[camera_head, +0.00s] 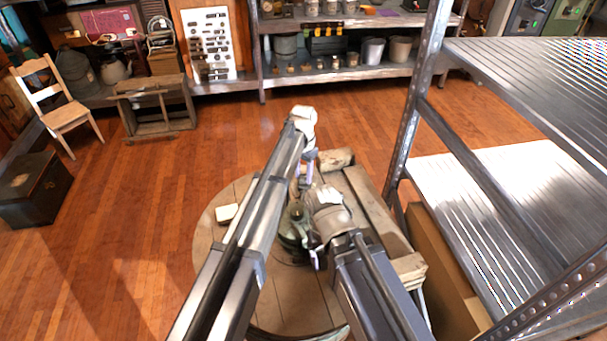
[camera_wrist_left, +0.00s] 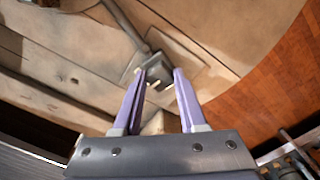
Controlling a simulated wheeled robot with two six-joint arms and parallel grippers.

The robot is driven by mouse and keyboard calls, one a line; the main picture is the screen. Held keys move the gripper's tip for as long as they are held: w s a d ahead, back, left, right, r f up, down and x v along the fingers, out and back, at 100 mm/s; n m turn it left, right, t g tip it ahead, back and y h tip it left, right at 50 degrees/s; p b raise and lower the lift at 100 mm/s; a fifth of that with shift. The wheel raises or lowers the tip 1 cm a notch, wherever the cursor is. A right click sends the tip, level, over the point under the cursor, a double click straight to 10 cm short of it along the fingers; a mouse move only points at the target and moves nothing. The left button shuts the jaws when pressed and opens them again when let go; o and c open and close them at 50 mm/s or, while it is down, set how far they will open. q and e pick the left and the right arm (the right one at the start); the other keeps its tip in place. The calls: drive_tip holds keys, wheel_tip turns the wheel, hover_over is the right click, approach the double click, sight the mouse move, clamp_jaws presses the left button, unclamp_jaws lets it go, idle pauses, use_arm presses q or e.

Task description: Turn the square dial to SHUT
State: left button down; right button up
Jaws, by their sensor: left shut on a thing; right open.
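The square dial (camera_wrist_left: 158,62) shows in the left wrist view as a dark grey metal block on a pale, square-edged wooden surface. My left gripper (camera_wrist_left: 159,74) has purple fingers, one on each side of the block, and is shut on it. No SHUT mark can be read. In the head view my left gripper (camera_head: 302,183) points down over the round wooden table (camera_head: 212,240), and the arms largely hide the dial. My right gripper (camera_head: 317,247) is lower, open, beside a greenish object (camera_head: 292,230) on the table.
A wooden crate-like piece (camera_head: 375,210) lies along the table's right side. A small pale block (camera_head: 227,213) is at the left. A metal shelf rack (camera_head: 480,190) stands close on the right. The wooden floor (camera_head: 130,220) at the left is mostly clear, with a chair (camera_head: 65,110) farther back.

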sight(303, 177)
use_arm(q)
drive_tip(key=shift+m, duration=0.5)
drive_tip(key=shift+c, duration=2.2)
unclamp_jaws()
use_arm(e)
drive_tip(key=shift+r, duration=0.1)
use_arm(q)
wheel_tip(303, 177, up, 8)
drive_tip(key=p, duration=0.8)
drive_tip(key=shift+f, duration=0.1)
use_arm(e)
wheel_tip(303, 177, up, 8)
drive_tip(key=shift+f, duration=0.2)
